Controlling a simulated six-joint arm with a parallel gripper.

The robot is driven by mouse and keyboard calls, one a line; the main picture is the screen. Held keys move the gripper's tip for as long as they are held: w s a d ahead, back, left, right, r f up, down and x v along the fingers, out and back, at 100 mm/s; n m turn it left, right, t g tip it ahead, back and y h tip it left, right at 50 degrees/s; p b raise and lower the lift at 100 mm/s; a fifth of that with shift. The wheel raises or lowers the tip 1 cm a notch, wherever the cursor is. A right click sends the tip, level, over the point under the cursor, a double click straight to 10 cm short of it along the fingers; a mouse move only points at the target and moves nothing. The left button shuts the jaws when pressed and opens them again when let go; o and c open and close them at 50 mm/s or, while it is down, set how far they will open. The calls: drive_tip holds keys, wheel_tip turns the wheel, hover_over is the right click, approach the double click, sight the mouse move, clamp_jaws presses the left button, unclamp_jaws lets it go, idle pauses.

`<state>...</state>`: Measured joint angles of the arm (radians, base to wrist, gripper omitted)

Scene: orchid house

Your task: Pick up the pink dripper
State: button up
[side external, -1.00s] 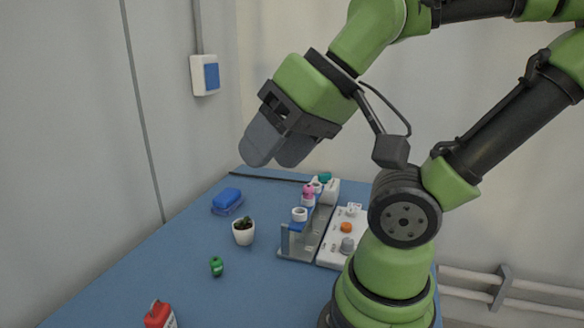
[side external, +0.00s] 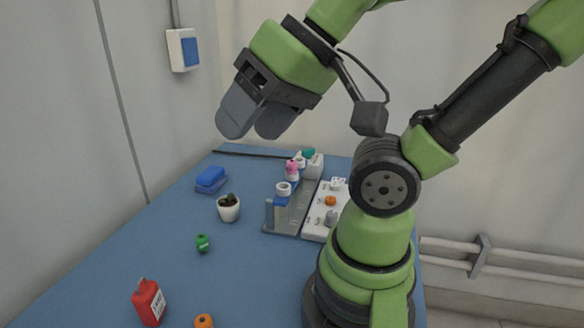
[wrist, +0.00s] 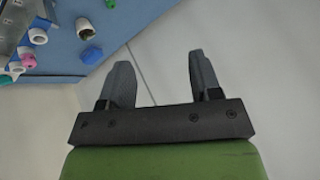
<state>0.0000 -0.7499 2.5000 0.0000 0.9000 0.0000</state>
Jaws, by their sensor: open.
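The pink dripper (side external: 292,172) stands in a grey rack (side external: 291,222) toward the back of the blue table, among white-topped pieces. In the wrist view the pink dripper (wrist: 29,61) is small, at the left edge. My gripper (side external: 254,128) is open and empty, high above the table, left of the rack in the side view. Its two grey fingers are apart in the wrist view (wrist: 160,62), with only pale wall and floor between them. The lower part of the dripper is hidden by the rack pieces.
A white tray (side external: 313,230) with an orange knob adjoins the rack. A potted plant (side external: 228,210), blue sponge-like block (side external: 210,177), green item (side external: 202,243), red bottle (side external: 149,302) and orange item (side external: 204,321) sit on the table (side external: 130,250). The front left is mostly clear.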

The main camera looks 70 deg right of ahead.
drive_tip(key=n+g+h, duration=0.2)
drive_tip(key=n+g, duration=0.5)
drive_tip(key=n, duration=0.2)
hover_over(292, 161)
drive_tip(key=f, duration=0.9)
drive_tip(key=a+f, duration=0.1)
drive_tip(key=f, duration=0.3)
drive_tip(key=shift+f, duration=0.4)
drive_tip(key=shift+d+f, duration=0.2)
drive_tip(key=shift+f, duration=1.35)
drive_tip(key=shift+d+f, duration=0.2)
drive_tip(key=shift+f, duration=1.3)
drive_tip(key=c, duration=1)
